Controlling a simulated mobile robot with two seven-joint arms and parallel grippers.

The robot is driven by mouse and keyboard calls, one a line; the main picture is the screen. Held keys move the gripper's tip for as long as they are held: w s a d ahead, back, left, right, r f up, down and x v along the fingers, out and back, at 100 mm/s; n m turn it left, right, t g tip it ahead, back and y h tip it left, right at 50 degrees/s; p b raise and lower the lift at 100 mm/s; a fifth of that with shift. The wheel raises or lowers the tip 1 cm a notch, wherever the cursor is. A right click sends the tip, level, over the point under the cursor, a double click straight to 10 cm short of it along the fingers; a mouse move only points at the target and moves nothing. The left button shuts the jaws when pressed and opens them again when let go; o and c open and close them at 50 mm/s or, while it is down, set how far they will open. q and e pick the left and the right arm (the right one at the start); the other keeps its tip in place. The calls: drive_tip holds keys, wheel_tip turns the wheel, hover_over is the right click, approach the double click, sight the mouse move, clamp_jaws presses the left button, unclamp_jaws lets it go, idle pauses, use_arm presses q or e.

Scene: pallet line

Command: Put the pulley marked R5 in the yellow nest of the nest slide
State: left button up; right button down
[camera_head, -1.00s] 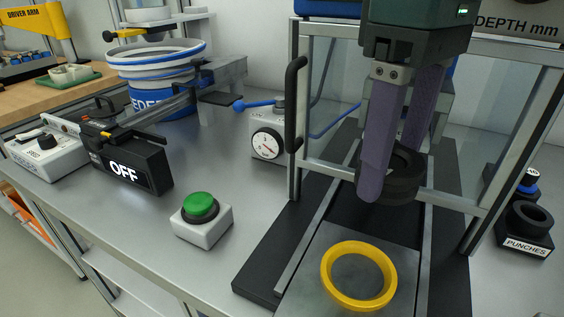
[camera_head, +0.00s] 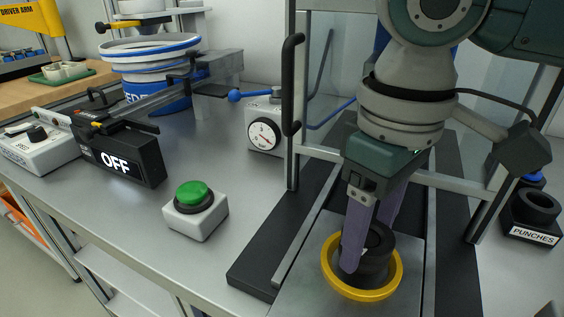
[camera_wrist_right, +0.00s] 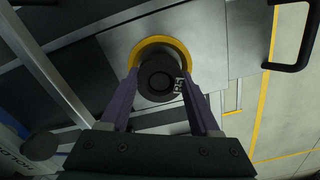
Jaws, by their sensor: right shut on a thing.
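The dark pulley (camera_head: 375,262) is between the purple fingers of my right gripper (camera_head: 368,250), which is shut on it. The mark R5 shows on the pulley in the right wrist view (camera_wrist_right: 160,82). The yellow nest (camera_head: 394,284) is a ring on the grey plate of the nest slide (camera_head: 312,290). The pulley is upright and within the ring's outline in both views. I cannot tell whether it rests on the plate or is slightly above it. The yellow nest also shows around the pulley in the right wrist view (camera_wrist_right: 161,41). My left gripper is not in view.
A metal frame with a black handle (camera_head: 291,85) stands around the slide, close to my right arm. A green button (camera_head: 195,197), a box reading OFF (camera_head: 125,155) and a dial gauge (camera_head: 265,133) are to the left. A punches block (camera_head: 533,215) is at the right.

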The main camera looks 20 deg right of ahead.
drive_tip(key=shift+f, duration=0.15)
drive_tip(key=shift+f, duration=0.4)
drive_tip(key=shift+c, duration=0.6)
unclamp_jaws()
drive_tip(key=shift+r, duration=0.1)
